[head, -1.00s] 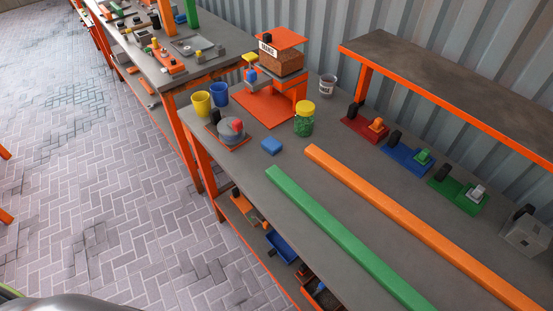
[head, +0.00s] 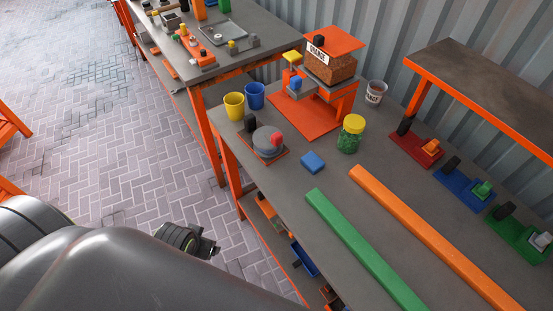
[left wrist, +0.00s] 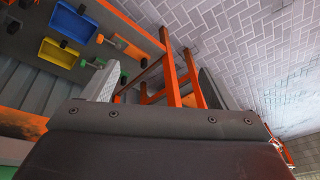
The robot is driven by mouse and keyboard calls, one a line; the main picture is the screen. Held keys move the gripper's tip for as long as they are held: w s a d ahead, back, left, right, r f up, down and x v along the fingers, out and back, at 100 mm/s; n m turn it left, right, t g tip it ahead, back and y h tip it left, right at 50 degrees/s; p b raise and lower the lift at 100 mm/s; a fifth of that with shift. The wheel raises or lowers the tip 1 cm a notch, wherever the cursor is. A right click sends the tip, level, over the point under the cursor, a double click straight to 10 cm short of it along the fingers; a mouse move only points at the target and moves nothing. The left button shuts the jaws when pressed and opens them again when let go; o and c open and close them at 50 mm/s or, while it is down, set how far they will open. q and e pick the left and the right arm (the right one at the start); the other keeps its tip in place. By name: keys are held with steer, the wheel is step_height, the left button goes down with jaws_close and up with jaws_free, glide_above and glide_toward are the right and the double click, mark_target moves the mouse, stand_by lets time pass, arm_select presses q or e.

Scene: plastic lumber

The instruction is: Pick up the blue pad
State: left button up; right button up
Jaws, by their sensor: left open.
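The blue pad (head: 313,163) is a small flat block lying on the grey workbench (head: 330,181), in front of the jar and to the right of a round grey device. My left arm comes in from the lower left of the head view. Its gripper (head: 200,243) is over the paved floor, left of the bench and well apart from the pad. In the left wrist view the left gripper's two fingers (left wrist: 155,88) stand wide apart with nothing between them. The pad is not seen in that view. My right gripper is not in view.
A round grey device with a red knob (head: 268,142), a jar with yellow lid (head: 351,134), a yellow cup (head: 234,106) and a blue cup (head: 255,96) stand near the pad. A green beam (head: 362,248) and an orange beam (head: 430,235) lie to its right.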

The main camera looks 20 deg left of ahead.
arm_select(q)
step_height(320, 180, up, 6)
steer(key=w+d+n+t+h, duration=0.1)
steer(key=w+d+n, duration=0.1)
steer(key=n, duration=0.1)
steer(key=n+t+h, duration=0.7)
steer(key=n, duration=1.9)
glide_toward(309, 163)
steer(key=x, duration=0.4)
steer(key=shift+d+f+p, duration=0.1)
steer(key=shift+f+p, duration=0.2)
steer(key=shift+r+x, duration=0.2)
steer(key=shift+x, duration=2.7)
steer(key=shift+w, duration=0.15)
steer(key=c, duration=1.1)
